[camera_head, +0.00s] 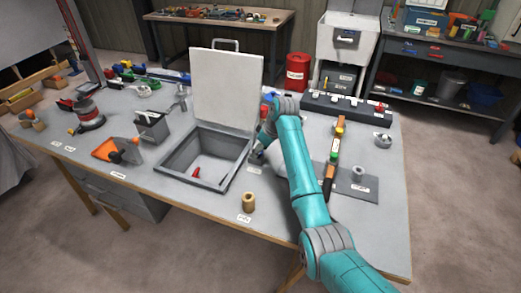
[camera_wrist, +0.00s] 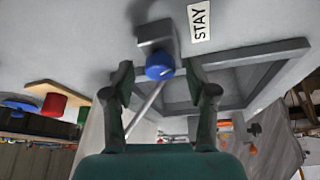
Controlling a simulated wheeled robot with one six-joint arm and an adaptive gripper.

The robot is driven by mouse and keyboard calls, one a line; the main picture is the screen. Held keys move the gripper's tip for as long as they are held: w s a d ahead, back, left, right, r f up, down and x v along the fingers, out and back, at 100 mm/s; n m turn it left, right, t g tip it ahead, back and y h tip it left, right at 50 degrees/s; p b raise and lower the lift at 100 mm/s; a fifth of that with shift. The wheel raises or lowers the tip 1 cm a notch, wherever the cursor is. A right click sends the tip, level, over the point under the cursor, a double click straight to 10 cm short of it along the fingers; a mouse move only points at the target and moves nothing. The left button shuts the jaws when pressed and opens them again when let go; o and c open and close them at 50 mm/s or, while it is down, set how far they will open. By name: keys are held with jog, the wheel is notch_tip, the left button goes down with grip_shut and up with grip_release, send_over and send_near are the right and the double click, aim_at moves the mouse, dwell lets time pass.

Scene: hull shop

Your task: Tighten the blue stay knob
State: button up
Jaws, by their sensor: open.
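The blue stay knob (camera_wrist: 160,66) shows in the wrist view on a grey bracket (camera_wrist: 155,33), beside a white label reading STAY (camera_wrist: 199,20). A thin grey rod (camera_wrist: 147,106) runs down and left from near the knob. My gripper (camera_wrist: 160,80) is open, with one finger on each side of the knob; I cannot tell whether either touches it. In the head view the hatch frame (camera_head: 180,178) sits in the bench with its lid (camera_head: 227,88) standing open. My arm hides the knob there.
A tan cylinder (camera_head: 248,202) stands near the bench's front edge. A grey box (camera_head: 152,128) and an orange item (camera_head: 107,150) are left of the hatch.

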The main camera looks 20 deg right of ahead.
grip_shut()
jog(key=shift+m, duration=0.3)
jog(key=m, duration=0.2)
jog(key=m+h, duration=0.2)
jog(key=m, duration=0.1)
jog(key=shift+a+m+t, duration=0.3)
jog(key=shift+t, duration=0.1)
jog(key=m+h, duration=0.1)
jog(key=m, duration=0.2)
jog(key=m+h, duration=0.1)
jog(key=m, duration=0.2)
jog(key=shift+a+h, duration=0.15)
jog(key=shift+h, duration=0.15)
jog(key=m+h, duration=0.1)
jog(key=m, duration=0.1)
jog(key=m+g, duration=0.1)
jog(key=m, duration=0.2)
jog(key=shift+w+a+m+g+h, duration=0.1)
jog(key=shift+m+g+h, duration=0.2)
jog(key=shift+h, duration=0.1)
jog(key=m+g, duration=0.1)
jog(key=m, duration=0.2)
jog(key=m+g, duration=0.1)
jog(key=m, duration=0.2)
jog(key=shift+w+a+h, duration=0.1)
jog(key=shift+w+h, duration=0.05)
jog(key=shift+h, duration=0.25)
jog(key=shift+f, duration=0.1)
